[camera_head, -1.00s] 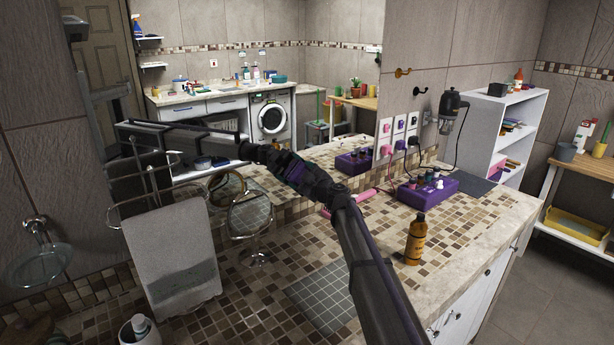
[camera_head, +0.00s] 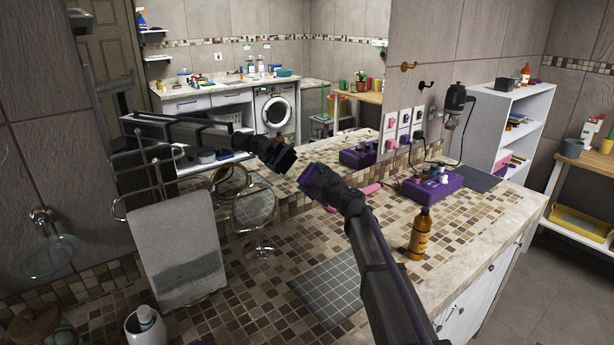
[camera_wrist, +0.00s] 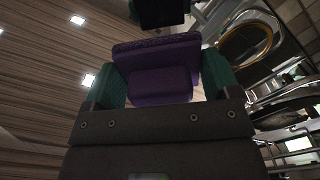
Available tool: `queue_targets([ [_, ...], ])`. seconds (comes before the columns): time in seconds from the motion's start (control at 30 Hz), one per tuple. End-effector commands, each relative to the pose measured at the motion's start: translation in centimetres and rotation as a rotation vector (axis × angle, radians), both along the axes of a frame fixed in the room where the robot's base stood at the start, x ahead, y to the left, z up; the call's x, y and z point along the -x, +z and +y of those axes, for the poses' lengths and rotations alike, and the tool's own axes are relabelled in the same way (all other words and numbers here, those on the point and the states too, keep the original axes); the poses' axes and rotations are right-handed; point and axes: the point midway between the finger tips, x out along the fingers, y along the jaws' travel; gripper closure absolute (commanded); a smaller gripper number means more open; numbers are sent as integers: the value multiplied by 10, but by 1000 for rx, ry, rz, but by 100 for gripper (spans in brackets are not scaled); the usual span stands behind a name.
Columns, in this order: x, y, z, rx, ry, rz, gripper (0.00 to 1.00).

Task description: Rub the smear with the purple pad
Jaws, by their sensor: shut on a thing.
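My gripper (camera_head: 318,178) is in the middle of the head view, above the tiled counter and in front of the large wall mirror (camera_head: 330,85). Its reflection shows in the mirror just to the left, with a gap between. In the wrist view the green fingers of my gripper (camera_wrist: 162,85) are shut on the purple pad (camera_wrist: 158,58). The pad's broad face points away from the wrist. In the head view the pad is small and dark at the arm's end. I cannot make out the smear in either view.
A round standing mirror (camera_head: 255,208) and a grey towel (camera_head: 178,250) on a rack stand at the left. An amber bottle (camera_head: 419,235) and a purple box (camera_head: 436,188) stand right of my arm. A grey mat (camera_head: 332,288) lies on the counter.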

Motion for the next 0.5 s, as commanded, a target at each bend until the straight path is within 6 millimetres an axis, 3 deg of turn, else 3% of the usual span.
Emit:
queue_targets([
  [0.3,3,0,-3,0,0,0,37],
  [0.5,18,0,-16,0,-1,0,37],
])
